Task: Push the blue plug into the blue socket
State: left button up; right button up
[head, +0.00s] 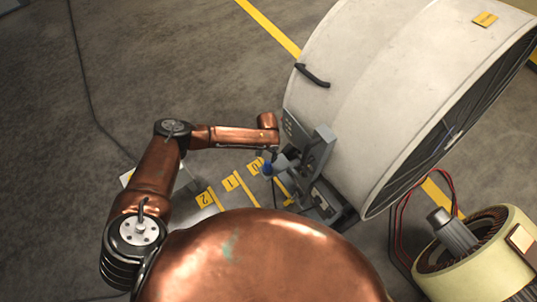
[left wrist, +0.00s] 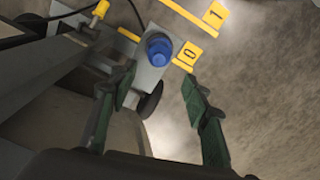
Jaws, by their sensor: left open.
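A round blue piece (head: 268,169) stands on a small grey plate beside the grey boxes at the foot of the big white drum. It also shows in the left wrist view (left wrist: 159,48), near the yellow 0 label. I cannot tell whether it is the plug, the socket or both together. My left gripper is open, with two green fingers (left wrist: 157,84) spread apart in the left wrist view. In that picture the blue piece appears beyond the fingertips, between their lines, with nothing in the grip. In the head view the fingers are mostly hidden at the arm's end. My right gripper is not in view.
The white drum (head: 365,75) and grey box (head: 313,150) stand close to my left arm. Yellow numbered labels (head: 205,198) lie left of the boxes. A yellow connector (left wrist: 101,9) is near the blue piece. A copper-wound motor part (head: 480,255) stands at lower right.

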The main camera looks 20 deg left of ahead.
aim_at(268, 162)
pick_arm(q)
notch_tip(268, 162, down, 9)
jog(key=b, duration=0.5)
jog(key=shift+d+f+b, duration=0.1)
jog(key=shift+f+b, duration=0.05)
jog(key=shift+b, duration=0.2)
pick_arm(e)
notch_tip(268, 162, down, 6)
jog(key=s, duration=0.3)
pick_arm(q)
jog(key=shift+f, duration=0.2)
jog(key=c, duration=1)
jog(key=shift+r, duration=0.25)
jog(key=shift+r+p, duration=0.55)
jog(key=shift+r, duration=0.05)
jog(key=shift+r+p, duration=0.8)
jog(key=shift+r, duration=0.1)
jog(key=shift+r+p, duration=0.95)
jog(key=shift+r, duration=0.25)
jog(key=shift+r+p, duration=0.65)
jog(key=shift+r, duration=0.15)
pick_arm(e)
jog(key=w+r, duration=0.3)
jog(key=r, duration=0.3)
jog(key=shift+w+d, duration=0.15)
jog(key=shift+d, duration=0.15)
